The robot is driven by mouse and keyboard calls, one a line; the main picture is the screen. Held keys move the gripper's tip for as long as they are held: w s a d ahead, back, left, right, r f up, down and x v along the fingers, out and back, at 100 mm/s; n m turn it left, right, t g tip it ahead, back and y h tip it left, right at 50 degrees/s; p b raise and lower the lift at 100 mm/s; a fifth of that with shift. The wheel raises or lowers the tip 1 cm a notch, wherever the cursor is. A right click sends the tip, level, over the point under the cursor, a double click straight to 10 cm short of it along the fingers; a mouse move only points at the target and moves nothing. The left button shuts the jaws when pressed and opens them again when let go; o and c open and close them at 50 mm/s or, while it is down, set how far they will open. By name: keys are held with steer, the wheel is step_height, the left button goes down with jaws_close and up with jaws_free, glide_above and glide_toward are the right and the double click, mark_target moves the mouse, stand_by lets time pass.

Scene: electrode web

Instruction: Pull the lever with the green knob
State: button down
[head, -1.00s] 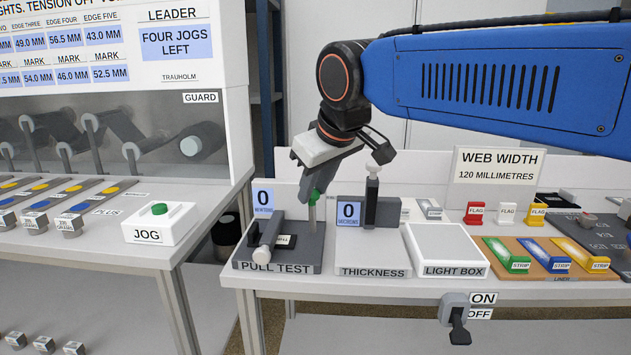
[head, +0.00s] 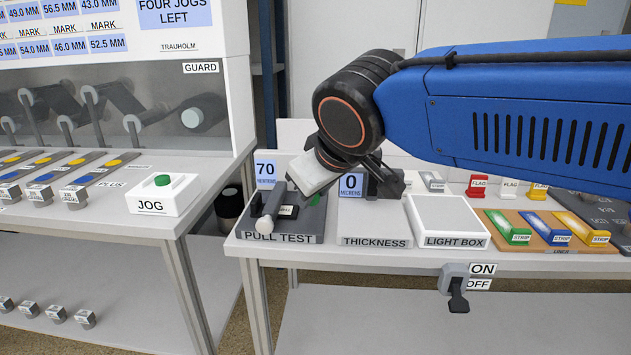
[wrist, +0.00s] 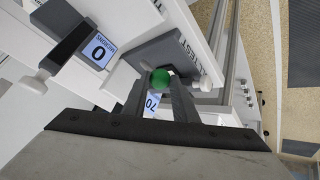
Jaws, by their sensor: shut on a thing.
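The green knob (wrist: 159,79) shows in the wrist view between the tips of my gripper (wrist: 159,92), which is shut on it. The lever's rod below the knob is hidden there. The newtons display (head: 266,173) reads 70, and 70 also shows between my fingers in the wrist view.
The thickness gauge, with its display (head: 351,185) at 0, stands close on the right. The light box (head: 447,221) is further right. The jog button (head: 162,181) is on the left bench, across a gap. An on/off switch (head: 456,284) hangs on the bench front.

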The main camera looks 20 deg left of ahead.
steer(key=shift+s+d+f, duration=0.1)
steer(key=shift+s+f, duration=0.2)
steer(key=shift+f, duration=0.3)
steer(key=c, duration=1.4)
jaws_free()
steer(key=shift+s, duration=0.1)
steer(key=shift+r, duration=0.3)
steer(key=v, duration=1.7)
steer(key=shift+s, duration=0.15)
